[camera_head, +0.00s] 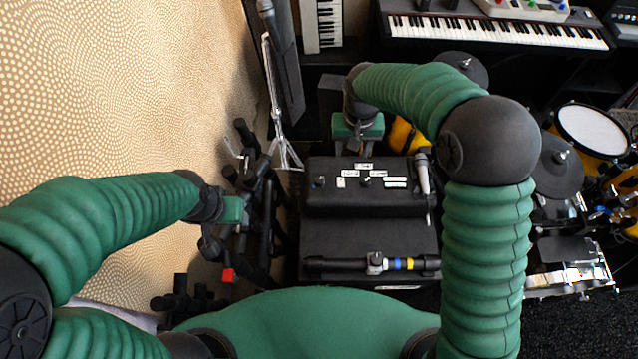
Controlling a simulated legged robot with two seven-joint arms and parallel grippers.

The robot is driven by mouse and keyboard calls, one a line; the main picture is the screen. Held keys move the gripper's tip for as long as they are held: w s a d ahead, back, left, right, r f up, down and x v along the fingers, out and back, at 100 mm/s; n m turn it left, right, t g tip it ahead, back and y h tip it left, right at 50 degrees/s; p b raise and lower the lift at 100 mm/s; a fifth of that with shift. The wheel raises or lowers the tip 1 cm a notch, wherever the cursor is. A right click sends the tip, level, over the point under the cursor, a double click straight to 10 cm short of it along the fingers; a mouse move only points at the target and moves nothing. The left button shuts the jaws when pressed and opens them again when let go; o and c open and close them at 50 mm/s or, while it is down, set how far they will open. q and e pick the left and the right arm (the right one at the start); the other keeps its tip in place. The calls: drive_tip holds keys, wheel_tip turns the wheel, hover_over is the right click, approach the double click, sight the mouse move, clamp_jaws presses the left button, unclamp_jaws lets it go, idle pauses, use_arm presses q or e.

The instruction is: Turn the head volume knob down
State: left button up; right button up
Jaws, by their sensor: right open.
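A black amp head (415,203) sits in the middle of the view, with small dark knobs and white labels on its top. One knob (320,181) is at the left and another (366,181) near the middle. The labels are too small to read, so I cannot tell which is the head volume knob. My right gripper (357,150) is open and empty, just beyond the far edge of the amp head, pointing down and apart from the knobs. My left gripper (226,235) is left of the amp, among dark stand parts; its fingers are unclear.
A microphone (423,172) lies on the amp's right side. A black bar with coloured bands (400,264) lies across the near part. A chrome stand (278,120) rises at the back left. Keyboards (500,32) and a drum kit (592,130) stand behind and right.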

drive_tip(key=m+b, duration=0.1)
drive_tip(key=b, duration=0.2)
hover_over(319, 180)
wheel_tip(319, 180, down, 8)
drive_tip(key=shift+g, duration=0.4)
wheel_tip(319, 180, down, 17)
drive_tip(key=shift+d+r+b, duration=0.1)
drive_tip(key=shift+r+b, duration=0.1)
drive_tip(key=shift+b, duration=0.95)
use_arm(q)
drive_tip(key=s+x, duration=0.1)
drive_tip(key=x, duration=0.5)
drive_tip(key=shift+s+f, duration=0.25)
drive_tip(key=shift+f, duration=0.05)
use_arm(e)
clamp_jaws()
